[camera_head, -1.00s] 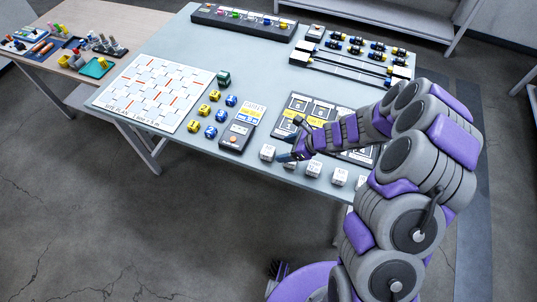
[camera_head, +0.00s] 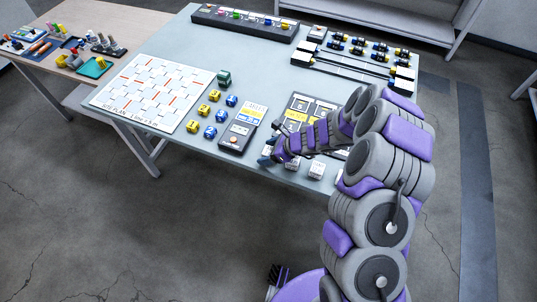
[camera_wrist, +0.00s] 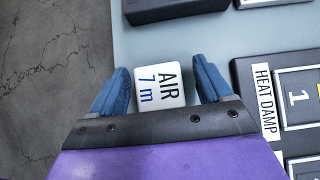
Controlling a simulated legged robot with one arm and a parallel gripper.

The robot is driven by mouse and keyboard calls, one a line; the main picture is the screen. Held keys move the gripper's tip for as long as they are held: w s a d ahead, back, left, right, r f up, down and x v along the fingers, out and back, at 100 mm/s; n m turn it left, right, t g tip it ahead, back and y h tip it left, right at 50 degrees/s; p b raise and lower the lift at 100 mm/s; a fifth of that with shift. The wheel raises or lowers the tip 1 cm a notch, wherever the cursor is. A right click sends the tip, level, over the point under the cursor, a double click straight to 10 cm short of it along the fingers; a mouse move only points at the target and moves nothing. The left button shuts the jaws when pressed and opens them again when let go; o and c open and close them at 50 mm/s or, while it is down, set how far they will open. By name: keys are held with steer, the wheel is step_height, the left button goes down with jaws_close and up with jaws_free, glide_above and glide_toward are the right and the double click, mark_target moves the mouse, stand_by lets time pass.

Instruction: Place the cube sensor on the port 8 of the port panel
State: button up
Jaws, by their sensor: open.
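A white cube sensor (camera_wrist: 158,85) marked "AIR 7 m" sits on the table between the two blue fingers of my gripper (camera_wrist: 161,68) in the wrist view. The fingers are open, with a narrow gap visible beside the cube. In the head view my gripper (camera_head: 270,154) is low at the table's front edge and hides this cube. The dark port panel (camera_head: 308,100) lies behind, partly covered by my arm. In the wrist view the panel (camera_wrist: 281,72) shows "HEAT DAMP" and a port numbered 1. I cannot make out port 8.
A dark device (camera_head: 236,137) lies just left of my gripper, with yellow and blue cubes (camera_head: 210,131) beyond it. A white patterned board (camera_head: 150,92) lies farther left. A rail rack (camera_head: 355,70) and a dark strip of colored parts (camera_head: 243,24) are at the back.

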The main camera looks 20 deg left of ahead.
steer(key=shift+d+r, duration=0.1)
steer(key=shift+d, duration=0.15)
steer(key=c, duration=0.5)
steer(key=shift+a, duration=0.1)
steer(key=c, duration=0.7)
